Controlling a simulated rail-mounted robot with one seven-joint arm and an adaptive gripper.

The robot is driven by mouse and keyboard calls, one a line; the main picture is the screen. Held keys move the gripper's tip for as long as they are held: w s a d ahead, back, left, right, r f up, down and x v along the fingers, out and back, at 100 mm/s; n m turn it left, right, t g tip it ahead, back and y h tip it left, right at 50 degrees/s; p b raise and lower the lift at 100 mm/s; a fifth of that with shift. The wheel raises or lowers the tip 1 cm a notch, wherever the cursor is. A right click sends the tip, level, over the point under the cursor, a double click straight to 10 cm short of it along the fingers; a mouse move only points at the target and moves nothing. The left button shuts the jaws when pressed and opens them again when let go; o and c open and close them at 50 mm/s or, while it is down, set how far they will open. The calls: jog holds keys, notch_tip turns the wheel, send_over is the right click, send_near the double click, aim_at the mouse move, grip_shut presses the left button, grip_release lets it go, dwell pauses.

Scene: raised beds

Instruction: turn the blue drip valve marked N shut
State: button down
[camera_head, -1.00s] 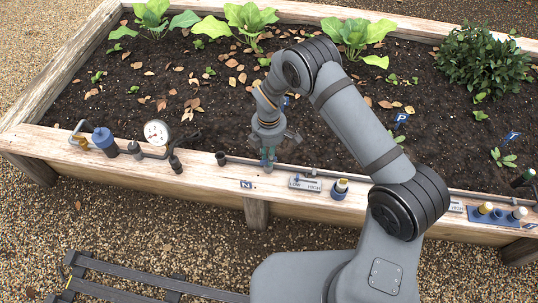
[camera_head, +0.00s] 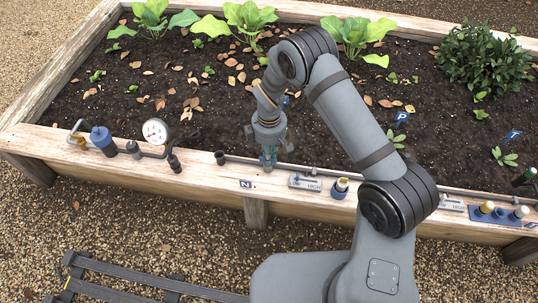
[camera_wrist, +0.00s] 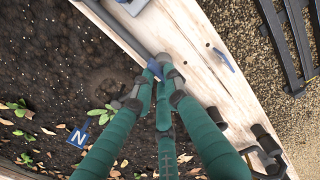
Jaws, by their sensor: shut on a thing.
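The blue drip valve handle (camera_wrist: 154,68) shows in the wrist view as a small blue piece between my fingertips, on the grey pipe along the bed's wooden rim. My gripper (camera_wrist: 160,80) has green fingers with dark tips, closed around this handle. In the head view my gripper (camera_head: 268,163) points down at the pipe, just above and right of the blue N plate (camera_head: 246,184) on the rim. The fingers hide most of the valve, so its handle angle is hard to tell.
A blue N stake (camera_wrist: 79,136) stands in the soil. A pressure gauge (camera_head: 155,131) and blue canister (camera_head: 103,141) stand left. Leafy plants grow behind.

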jog(key=c, duration=1.7)
grip_release()
jog(key=shift+c, duration=0.2)
notch_tip(320, 180, up, 12)
notch_tip(320, 180, down, 12)
jog(key=shift+f, duration=0.1)
jog(key=shift+n, duration=1.1)
